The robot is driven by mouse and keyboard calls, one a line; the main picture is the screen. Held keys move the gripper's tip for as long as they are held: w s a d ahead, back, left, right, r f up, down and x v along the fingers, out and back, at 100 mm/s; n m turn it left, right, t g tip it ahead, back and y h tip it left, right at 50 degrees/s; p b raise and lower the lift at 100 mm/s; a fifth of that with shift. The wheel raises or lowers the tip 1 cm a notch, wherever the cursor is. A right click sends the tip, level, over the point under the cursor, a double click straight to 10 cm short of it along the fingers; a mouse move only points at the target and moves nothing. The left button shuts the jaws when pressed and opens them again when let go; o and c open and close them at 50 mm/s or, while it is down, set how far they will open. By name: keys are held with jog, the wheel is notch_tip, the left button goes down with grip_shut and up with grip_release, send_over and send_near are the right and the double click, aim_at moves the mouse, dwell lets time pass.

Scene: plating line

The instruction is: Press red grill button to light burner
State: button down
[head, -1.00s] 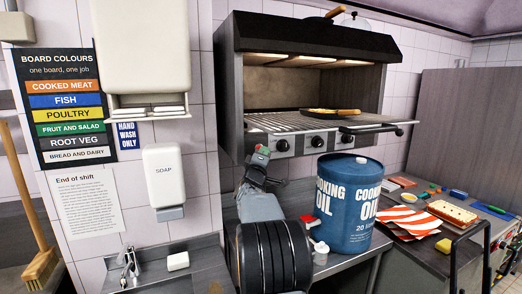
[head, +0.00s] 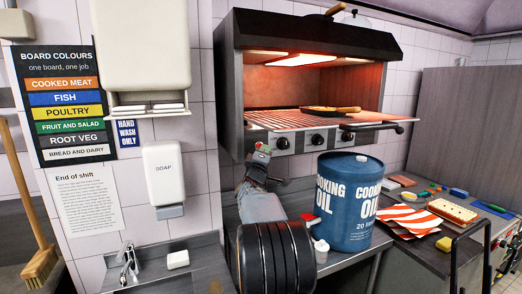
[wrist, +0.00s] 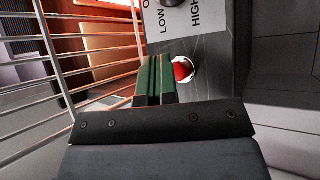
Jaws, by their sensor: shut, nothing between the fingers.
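The grill (head: 300,150) is on the tiled wall, and its heater glows orange-red over the rack in both views. Its red button (wrist: 183,70), in a pale ring, is on the front panel beside the LOW/HIGH dial label. A bit of red also shows at my gripper's tip in the head view. My gripper (head: 260,154) is raised to the left end of the grill's front panel. Its green fingers (wrist: 155,80) are shut and empty, right beside the button in the wrist view. I cannot tell whether they touch it.
A blue cooking oil drum (head: 345,228) stands on the counter just right of my arm. A pan (head: 330,109) sits on the grill rack (wrist: 60,112). A soap dispenser (head: 164,175) hangs on the wall at left. Striped cloth (head: 408,218) lies on the right counter.

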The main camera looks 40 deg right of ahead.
jog(key=shift+s+a, duration=0.1)
jog(key=shift+s, duration=0.15)
jog(key=shift+s+a+b, duration=0.3)
jog(key=shift+s+b, duration=0.2)
jog(key=shift+s, duration=0.25)
jog(key=shift+s+a+b, duration=0.3)
jog(key=shift+s+b, duration=0.2)
jog(key=shift+s, duration=0.3)
jog(key=shift+s+a+b, duration=0.3)
jog(key=shift+s+b, duration=0.2)
jog(key=shift+s, duration=0.25)
